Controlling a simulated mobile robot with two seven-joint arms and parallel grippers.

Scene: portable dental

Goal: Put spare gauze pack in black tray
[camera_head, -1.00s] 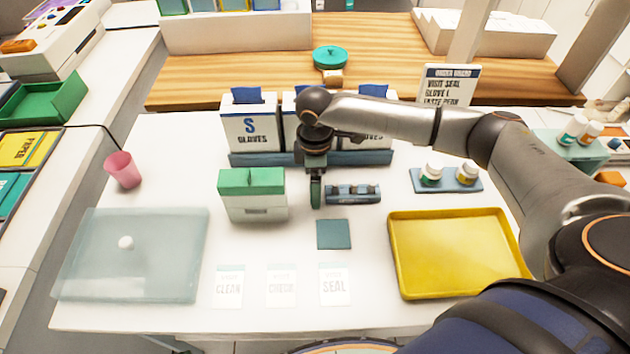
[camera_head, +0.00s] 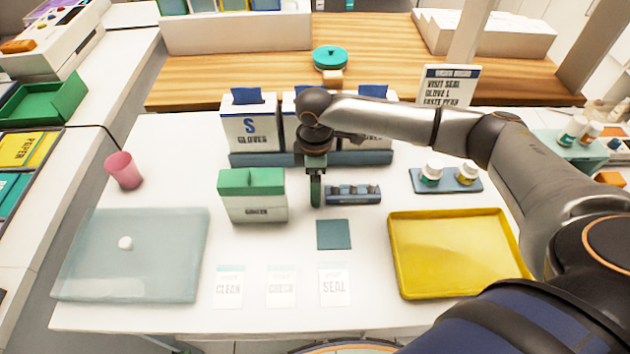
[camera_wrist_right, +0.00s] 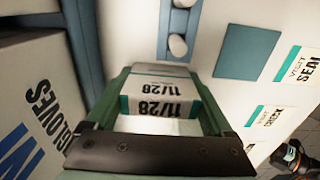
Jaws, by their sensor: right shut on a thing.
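My right gripper (camera_head: 316,203) is over the white table, just right of the green-topped white box (camera_head: 252,208). In the right wrist view its green fingers (camera_wrist_right: 160,110) are shut on a small white pack with a teal band, marked 11/28 (camera_wrist_right: 158,90). I take this to be the gauze pack; in the head view the gripper hides it. I cannot tell whether it touches the table. I see no clearly black tray on this table. My left gripper is not in view.
A yellow tray (camera_head: 402,288) lies at the right and a pale translucent tray (camera_head: 85,265) at the left. Glove boxes (camera_head: 250,135) stand behind the gripper. A blue-grey holder (camera_head: 352,196) is close on its right. A teal square (camera_head: 334,234) and label cards lie in front.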

